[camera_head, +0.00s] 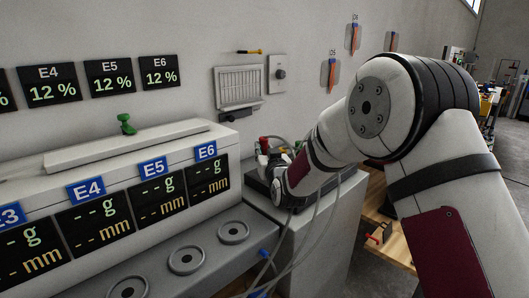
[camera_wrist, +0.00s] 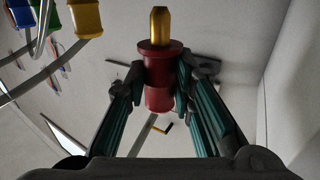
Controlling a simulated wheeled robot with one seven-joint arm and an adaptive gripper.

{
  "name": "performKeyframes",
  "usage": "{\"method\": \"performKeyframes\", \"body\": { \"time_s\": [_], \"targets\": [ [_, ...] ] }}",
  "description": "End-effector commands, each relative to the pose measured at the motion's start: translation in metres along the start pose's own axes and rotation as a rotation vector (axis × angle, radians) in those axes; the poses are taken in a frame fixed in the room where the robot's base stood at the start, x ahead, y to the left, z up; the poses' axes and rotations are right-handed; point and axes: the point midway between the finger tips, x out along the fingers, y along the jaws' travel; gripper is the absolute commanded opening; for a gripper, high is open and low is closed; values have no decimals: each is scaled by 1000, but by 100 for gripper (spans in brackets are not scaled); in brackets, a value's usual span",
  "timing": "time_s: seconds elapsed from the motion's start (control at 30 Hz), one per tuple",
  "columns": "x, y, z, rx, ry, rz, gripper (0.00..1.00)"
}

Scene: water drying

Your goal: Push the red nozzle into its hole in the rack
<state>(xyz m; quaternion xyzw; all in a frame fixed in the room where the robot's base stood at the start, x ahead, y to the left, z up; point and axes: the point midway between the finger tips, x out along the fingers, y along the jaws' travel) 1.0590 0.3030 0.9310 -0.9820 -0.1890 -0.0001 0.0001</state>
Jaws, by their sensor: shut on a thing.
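The red nozzle (camera_wrist: 159,98) has a flanged red body and a brass tip (camera_wrist: 160,26). In the wrist view it stands between the two fingers of my gripper (camera_wrist: 160,78), which is shut on its body. The brass tip points to the top of the picture, clear of the fingers. In the head view my own arm hides most of the gripper. A small red part (camera_head: 263,142) shows beside the wrist; I cannot tell whether it is the nozzle. The rack's hole is not visible in either view.
Blue, green (camera_wrist: 19,14) and yellow (camera_wrist: 86,19) nozzles with grey tubes are at the wrist view's upper left. A dark unit (camera_head: 259,183) stands on a grey cabinet under my wrist. Left of it is the scale station (camera_head: 110,160) with round cups. Loose tubes hang in front.

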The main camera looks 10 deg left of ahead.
Motion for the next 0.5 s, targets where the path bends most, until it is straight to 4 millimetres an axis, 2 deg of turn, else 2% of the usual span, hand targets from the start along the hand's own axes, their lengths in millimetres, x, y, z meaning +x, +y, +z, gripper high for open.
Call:
{"method": "performKeyframes", "body": {
  "time_s": [0.5],
  "targets": [
    [0,0,27,0,1,-1,0]
  ]
}}
